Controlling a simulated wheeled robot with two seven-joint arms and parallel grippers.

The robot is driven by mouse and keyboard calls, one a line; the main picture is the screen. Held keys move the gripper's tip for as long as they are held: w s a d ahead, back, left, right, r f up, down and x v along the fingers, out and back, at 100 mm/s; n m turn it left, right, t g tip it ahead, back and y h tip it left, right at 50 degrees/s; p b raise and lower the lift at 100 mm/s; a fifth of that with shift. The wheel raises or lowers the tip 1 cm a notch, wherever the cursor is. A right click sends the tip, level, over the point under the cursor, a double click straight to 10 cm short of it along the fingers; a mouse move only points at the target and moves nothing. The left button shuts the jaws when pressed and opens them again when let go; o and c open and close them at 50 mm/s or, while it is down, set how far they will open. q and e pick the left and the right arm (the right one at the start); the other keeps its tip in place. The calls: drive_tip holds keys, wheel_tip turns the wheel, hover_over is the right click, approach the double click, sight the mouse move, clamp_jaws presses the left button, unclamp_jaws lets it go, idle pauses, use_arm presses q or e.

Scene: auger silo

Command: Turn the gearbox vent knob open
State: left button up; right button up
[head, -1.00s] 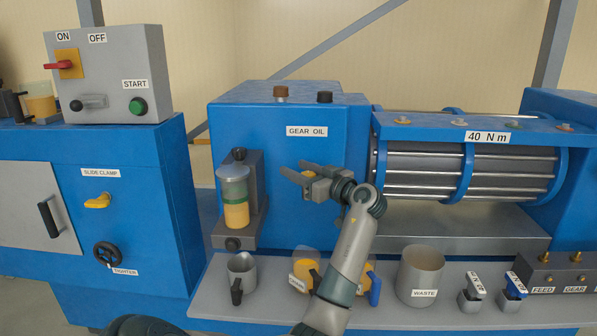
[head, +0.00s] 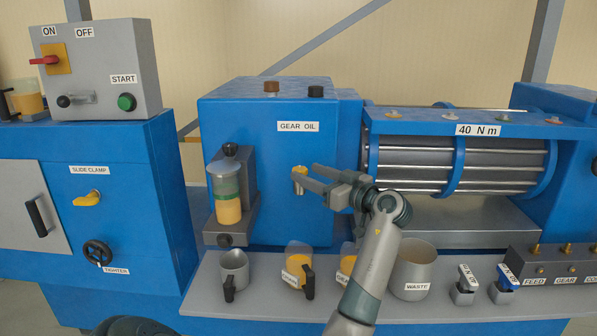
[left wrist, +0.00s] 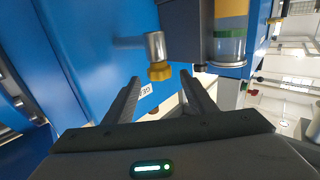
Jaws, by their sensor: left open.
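The blue gearbox (head: 280,215), labelled GEAR OIL, stands in the middle of the head view. A small silver fitting with a yellow knob (head: 300,172) sticks out from its front below the label. No vent label shows on it. My left gripper (head: 312,174) is open and empty just right of the knob, fingers pointing left. In the left wrist view the yellow knob (left wrist: 160,71) sits just beyond and between the open fingertips (left wrist: 160,80). I see no contact. My right gripper is not in view.
A sight glass of yellow oil (head: 226,195) is mounted left of the knob. Brown (head: 271,87) and black (head: 316,91) caps top the gearbox. A shelf (head: 205,290) below holds a grey mug (head: 234,268), oil jugs (head: 298,262) and a WASTE pot (head: 413,265).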

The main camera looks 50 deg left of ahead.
use_arm(q)
drive_tip(key=d, duration=0.9)
drive_tip(key=shift+w+b, duration=0.45)
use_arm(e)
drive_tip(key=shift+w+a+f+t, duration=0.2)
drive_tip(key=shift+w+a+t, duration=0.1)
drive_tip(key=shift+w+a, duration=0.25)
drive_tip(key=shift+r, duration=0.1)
